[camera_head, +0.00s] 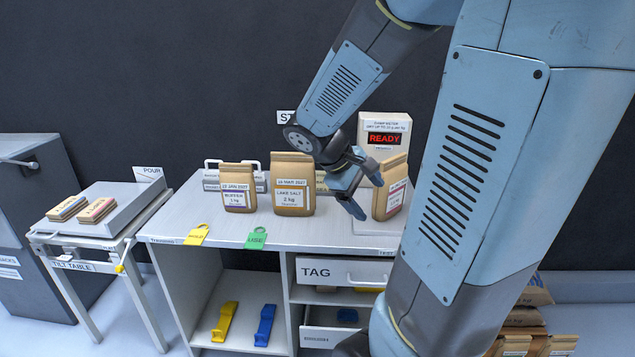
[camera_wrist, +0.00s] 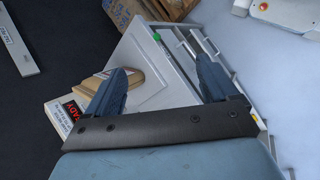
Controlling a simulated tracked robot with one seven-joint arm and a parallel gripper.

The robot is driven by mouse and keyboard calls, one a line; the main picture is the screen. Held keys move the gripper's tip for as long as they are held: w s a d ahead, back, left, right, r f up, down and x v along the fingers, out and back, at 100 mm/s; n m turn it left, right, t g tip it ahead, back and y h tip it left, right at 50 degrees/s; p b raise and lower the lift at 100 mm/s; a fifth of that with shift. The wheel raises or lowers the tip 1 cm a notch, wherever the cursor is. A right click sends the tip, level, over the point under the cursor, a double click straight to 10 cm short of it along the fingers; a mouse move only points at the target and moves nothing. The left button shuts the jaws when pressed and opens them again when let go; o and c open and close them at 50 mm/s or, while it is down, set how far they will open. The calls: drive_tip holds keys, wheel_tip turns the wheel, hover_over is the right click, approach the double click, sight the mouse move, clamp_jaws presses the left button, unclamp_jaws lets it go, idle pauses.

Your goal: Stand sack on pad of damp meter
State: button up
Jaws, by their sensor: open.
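The damp meter (camera_head: 384,124) stands at the back right of the bench, its red display reading READY; it also shows in the wrist view (camera_wrist: 62,118). Its pale pad (camera_head: 372,228) lies in front. A tan sack (camera_head: 390,190) stands upright, apparently on this pad, partly hidden by my arm. In the wrist view the sack (camera_wrist: 127,72) shows beside and behind the left finger. My gripper (camera_head: 364,192) is open and empty, just left of the sack in the head view. Its fingers also show wide apart in the wrist view (camera_wrist: 160,85). I cannot tell whether a finger touches the sack.
A "Lake Salt 2 kg" sack (camera_head: 292,186) and a smaller "Buffer 1 kg" sack (camera_head: 237,188) stand on the bench to the left. A yellow tag (camera_head: 196,235) and a green tag (camera_head: 256,238) lie at the front edge. A tilt table (camera_head: 84,240) stands further left.

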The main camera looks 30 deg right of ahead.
drive_tip(key=s+a+r+m+t+y, duration=0.2)
drive_tip(key=s+a+r+t+y, duration=0.1)
drive_tip(key=a, duration=0.4)
drive_tip(key=s+a+r+m+t+y, duration=0.2)
drive_tip(key=s+a+r+t+y, duration=0.1)
drive_tip(key=a+r, duration=0.3)
drive_tip(key=shift+s+a+r+t+y, duration=0.3)
drive_tip(key=shift+a+y, duration=0.3)
drive_tip(key=shift+a, duration=0.5)
